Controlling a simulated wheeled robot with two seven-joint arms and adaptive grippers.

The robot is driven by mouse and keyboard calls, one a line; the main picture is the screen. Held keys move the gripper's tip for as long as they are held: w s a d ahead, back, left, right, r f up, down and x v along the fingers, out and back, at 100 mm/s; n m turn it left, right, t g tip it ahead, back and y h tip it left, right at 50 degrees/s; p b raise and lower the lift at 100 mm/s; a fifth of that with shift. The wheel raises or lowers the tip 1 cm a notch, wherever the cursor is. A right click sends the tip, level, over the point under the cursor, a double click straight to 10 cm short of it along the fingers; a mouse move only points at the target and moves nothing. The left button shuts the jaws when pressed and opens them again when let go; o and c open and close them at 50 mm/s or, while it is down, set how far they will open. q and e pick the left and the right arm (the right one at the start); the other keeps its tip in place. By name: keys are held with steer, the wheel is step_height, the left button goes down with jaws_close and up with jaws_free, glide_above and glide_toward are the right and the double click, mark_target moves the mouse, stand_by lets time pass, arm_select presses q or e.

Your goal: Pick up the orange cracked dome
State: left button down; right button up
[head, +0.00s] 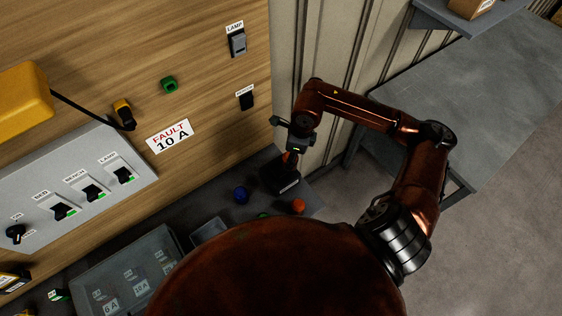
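A round orange piece (298,206) lies on the dark shelf, just above the edge of my body in the head view. A second, smaller orange-red patch (287,157) shows right under my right gripper (290,152), at a small black labelled box (283,181). No crack can be made out on either, so I cannot tell which is the cracked dome. My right gripper points down over the black box. Its fingertips are small and dark, and I cannot tell whether they hold the orange patch. My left gripper is not in view.
A blue dome (241,194) and a partly hidden green one (263,215) are on the shelf. A clear-lidded box (130,275) stands left. A wooden panel (205,75) with switches and a FAULT 10 A sign (169,136) rises behind. A grey table (470,90) is right.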

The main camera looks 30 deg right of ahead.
steer(key=s+d+r+b, duration=0.2)
steer(key=s+d+r, duration=0.2)
steer(key=s, duration=0.5)
steer(key=shift+r, duration=0.5)
